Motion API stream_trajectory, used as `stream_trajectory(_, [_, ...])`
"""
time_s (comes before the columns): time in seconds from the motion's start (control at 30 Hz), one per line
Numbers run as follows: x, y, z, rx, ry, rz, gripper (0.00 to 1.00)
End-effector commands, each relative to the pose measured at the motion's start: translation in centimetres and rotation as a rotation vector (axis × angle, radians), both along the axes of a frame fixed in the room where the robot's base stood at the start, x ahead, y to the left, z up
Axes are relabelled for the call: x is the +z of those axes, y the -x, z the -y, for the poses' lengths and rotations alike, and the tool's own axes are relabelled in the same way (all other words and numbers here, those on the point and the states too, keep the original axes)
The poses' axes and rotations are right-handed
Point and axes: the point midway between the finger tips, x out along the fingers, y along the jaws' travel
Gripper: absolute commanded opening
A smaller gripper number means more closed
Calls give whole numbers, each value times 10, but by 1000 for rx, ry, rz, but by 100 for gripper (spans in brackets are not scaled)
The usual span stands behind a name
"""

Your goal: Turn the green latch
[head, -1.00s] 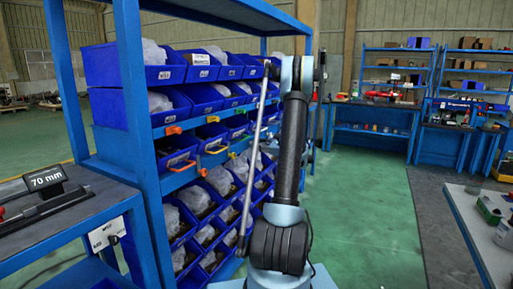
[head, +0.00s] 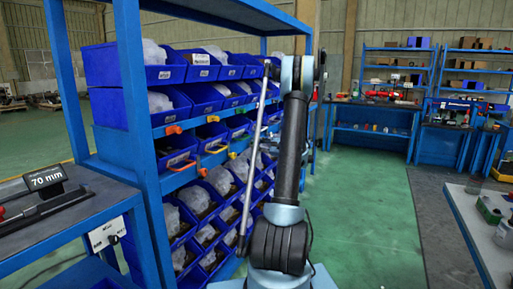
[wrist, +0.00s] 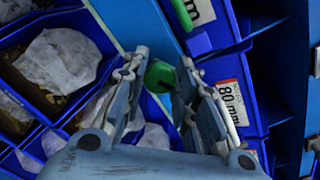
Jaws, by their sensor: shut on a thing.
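The green latch (wrist: 158,77) shows in the wrist view between the two fingers of my gripper (wrist: 163,62). My gripper is shut on it, with one finger on each side. The fingers hide part of the latch. More green parts (wrist: 198,44) show just above and to the right, beside a blue bin edge. In the head view I cannot make out the green latch or my gripper; my arm stands in front of the rack's far part.
A blue rack (head: 140,130) holds rows of blue bins (head: 165,75) with orange and yellow handles along a rail. In the wrist view, a bin label (wrist: 231,100) sits right of the fingers. Open green floor (head: 365,200) lies right of my arm.

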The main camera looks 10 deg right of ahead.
Motion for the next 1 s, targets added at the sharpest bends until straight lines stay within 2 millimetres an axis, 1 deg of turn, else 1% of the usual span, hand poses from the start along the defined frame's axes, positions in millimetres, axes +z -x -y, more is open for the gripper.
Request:
stream_trajectory(0.6, [-3, 2, -1, 3, 385, 439, 3])
stream_trajectory(1.0, [-4, 2, -1, 5, 580, 661, 3])
